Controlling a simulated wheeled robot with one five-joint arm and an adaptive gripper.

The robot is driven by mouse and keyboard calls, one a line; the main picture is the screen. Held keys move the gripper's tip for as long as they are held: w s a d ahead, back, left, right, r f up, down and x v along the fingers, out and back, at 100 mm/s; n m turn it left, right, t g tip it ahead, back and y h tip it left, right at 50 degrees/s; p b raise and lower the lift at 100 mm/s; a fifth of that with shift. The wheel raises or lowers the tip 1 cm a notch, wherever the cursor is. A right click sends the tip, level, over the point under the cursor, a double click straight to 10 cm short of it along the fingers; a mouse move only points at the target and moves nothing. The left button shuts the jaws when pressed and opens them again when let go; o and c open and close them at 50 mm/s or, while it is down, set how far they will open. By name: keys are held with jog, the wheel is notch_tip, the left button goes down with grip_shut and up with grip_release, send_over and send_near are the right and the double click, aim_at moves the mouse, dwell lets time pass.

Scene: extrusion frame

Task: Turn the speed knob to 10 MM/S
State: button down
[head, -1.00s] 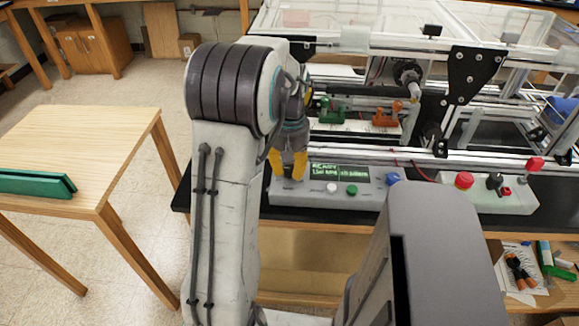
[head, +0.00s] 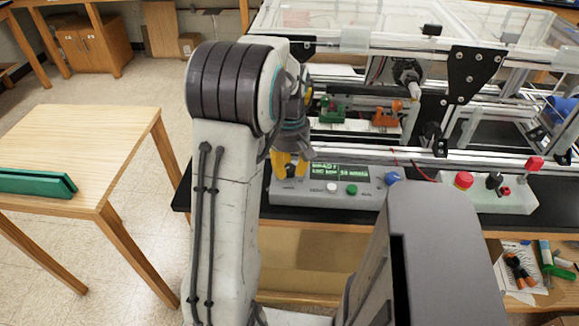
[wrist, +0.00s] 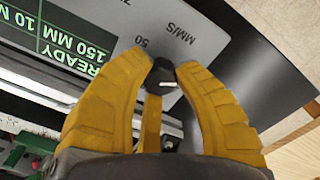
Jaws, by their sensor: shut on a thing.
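The speed knob (wrist: 161,76) is a small dark knob with a white pointer line, on a grey control box (head: 300,198). My gripper (wrist: 163,70) has its yellow fingers shut on the knob from both sides; in the head view the gripper (head: 291,166) is at the box's left end, and the knob is mostly hidden there. In the wrist view the printed marks "50" and "MM/S" lie beside the knob. The display (wrist: 75,35) shows green text, partly cut off, reading "READY" and "150 MM 10 M".
A white button (head: 331,187), a green button (head: 352,190) and a blue knob (head: 392,179) sit right of the gripper. A second box with a red button (head: 464,180) stands further right. The extrusion frame (head: 470,75) rises behind. A wooden table (head: 110,130) stands left.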

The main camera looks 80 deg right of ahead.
aim_at(290, 167)
jog(key=shift+a+f, duration=0.1)
jog(key=shift+f, duration=0.05)
jog(key=c, duration=0.9)
grip_release()
jog(key=shift+r, duration=0.2)
notch_tip(290, 167, up, 12)
jog(key=shift+f, duration=0.1)
dwell(0.6)
